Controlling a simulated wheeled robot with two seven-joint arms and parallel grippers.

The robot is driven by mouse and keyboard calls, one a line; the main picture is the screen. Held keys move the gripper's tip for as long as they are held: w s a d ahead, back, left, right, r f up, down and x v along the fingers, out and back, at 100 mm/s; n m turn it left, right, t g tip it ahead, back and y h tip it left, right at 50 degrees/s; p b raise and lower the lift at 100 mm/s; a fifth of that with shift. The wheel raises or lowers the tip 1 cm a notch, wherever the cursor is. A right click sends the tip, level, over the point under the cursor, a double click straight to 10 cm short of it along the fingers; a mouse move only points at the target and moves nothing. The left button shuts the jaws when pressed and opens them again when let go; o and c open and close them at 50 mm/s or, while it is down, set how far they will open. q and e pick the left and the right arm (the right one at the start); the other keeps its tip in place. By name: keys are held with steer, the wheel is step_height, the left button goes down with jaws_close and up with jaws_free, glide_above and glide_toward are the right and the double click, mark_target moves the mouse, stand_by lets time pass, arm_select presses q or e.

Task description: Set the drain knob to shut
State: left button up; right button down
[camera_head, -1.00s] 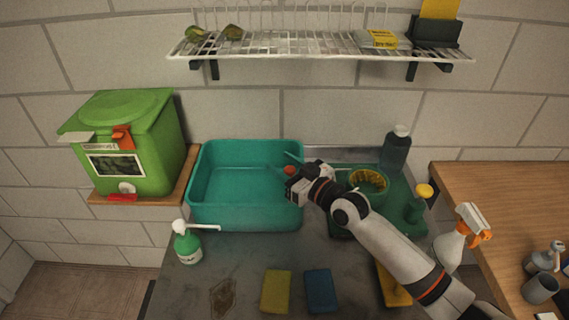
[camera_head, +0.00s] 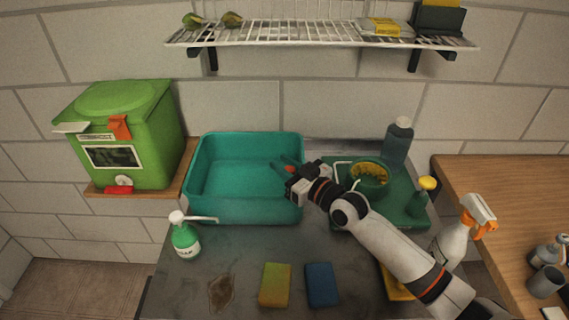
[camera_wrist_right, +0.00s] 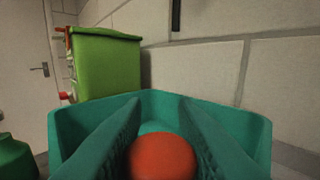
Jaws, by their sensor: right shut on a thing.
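The drain knob is a round red-orange knob (camera_head: 289,168) at the right side of the teal basin (camera_head: 246,212). In the right wrist view the knob (camera_wrist_right: 162,157) sits large between the two teal fingers, with the basin's walls (camera_wrist_right: 245,125) around it. My right gripper (camera_head: 286,166) comes in from the right and is shut on the knob. The gripper hides part of the knob and of the basin's right rim. I cannot read any shut or open mark near the knob. My left gripper is not in view.
A green drainer tray (camera_head: 405,212) with a bowl (camera_head: 369,181) and bottles stands right of the basin. A soap dispenser (camera_head: 185,238) stands front left. Yellow (camera_head: 275,285) and blue (camera_head: 321,285) sponges lie in front. A wire shelf (camera_head: 320,37) hangs above.

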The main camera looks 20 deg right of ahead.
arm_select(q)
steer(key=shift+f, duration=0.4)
arm_select(e)
steer(key=shift+f, duration=0.6)
steer(key=c, duration=1.2)
jaws_free()
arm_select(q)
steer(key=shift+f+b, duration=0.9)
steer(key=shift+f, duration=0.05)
arm_select(e)
steer(key=shift+v, duration=6)
